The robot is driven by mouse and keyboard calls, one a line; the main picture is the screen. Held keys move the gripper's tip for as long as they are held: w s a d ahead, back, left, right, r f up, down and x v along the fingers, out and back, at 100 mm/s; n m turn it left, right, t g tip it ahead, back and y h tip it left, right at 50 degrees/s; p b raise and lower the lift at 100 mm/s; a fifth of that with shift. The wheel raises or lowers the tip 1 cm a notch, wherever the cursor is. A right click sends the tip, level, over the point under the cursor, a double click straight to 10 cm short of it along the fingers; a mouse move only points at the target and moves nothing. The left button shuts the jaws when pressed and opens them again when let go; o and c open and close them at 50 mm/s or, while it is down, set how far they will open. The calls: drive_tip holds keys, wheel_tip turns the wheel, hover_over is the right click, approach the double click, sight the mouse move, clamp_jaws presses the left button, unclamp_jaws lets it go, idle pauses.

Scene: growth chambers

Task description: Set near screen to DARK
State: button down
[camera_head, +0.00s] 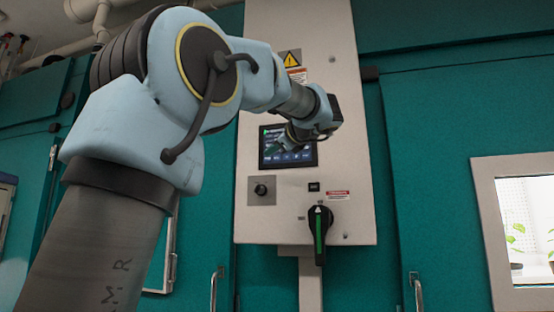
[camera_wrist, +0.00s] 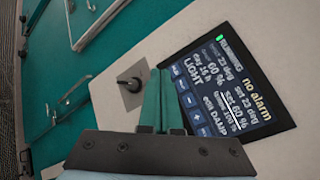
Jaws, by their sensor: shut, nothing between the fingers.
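The near screen (camera_head: 290,154) is a dark touch panel on the white control cabinet. In the wrist view the screen (camera_wrist: 238,80) is tilted and lit. It reads "RUNNING", "no alarm", "LIGHT", "day 16 h" and a line that looks like "edit DAMP". A row of blue buttons (camera_wrist: 191,102) runs along its edge nearest my fingers. My gripper (camera_wrist: 161,74) is shut and empty, its green fingertips beside that button row. I cannot tell whether they touch the panel.
A black knob (camera_head: 261,189) sits below the screen, and it also shows left of my fingers in the wrist view (camera_wrist: 131,84). A large black rotary handle (camera_head: 319,230) with a green stripe is lower on the cabinet (camera_head: 353,200). Teal doors (camera_head: 432,150) flank it.

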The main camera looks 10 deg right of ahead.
sight(277, 158)
idle(0.5)
drive_tip(key=s+n+t+b, duration=0.1)
drive_tip(key=n+b, duration=0.2)
drive_tip(key=n, duration=0.1)
drive_tip(key=s+a+n+t+b, duration=0.1)
drive_tip(key=n+b, duration=0.1)
drive_tip(key=n, duration=0.3)
drive_tip(key=s+n+t+b, duration=0.1)
drive_tip(key=n+b, duration=0.2)
drive_tip(key=n, duration=0.2)
drive_tip(key=shift+s+a+y+b, duration=0.2)
drive_tip(key=shift+a+y+b, duration=0.1)
drive_tip(key=shift+a, duration=0.1)
drive_tip(key=shift+w+r, duration=0.1)
drive_tip(key=shift+w+d+p, duration=0.7)
drive_tip(key=shift+w+p, duration=0.1)
drive_tip(key=shift+w, duration=0.45)
drive_tip(key=shift+w+d+p, duration=0.75)
drive_tip(key=shift+w+p, duration=0.1)
drive_tip(key=shift+w, duration=0.45)
drive_tip(key=shift+w+d+p, duration=0.7)
drive_tip(key=shift+w+p, duration=0.1)
drive_tip(key=shift+w, duration=0.45)
drive_tip(key=shift+w, duration=0.1)
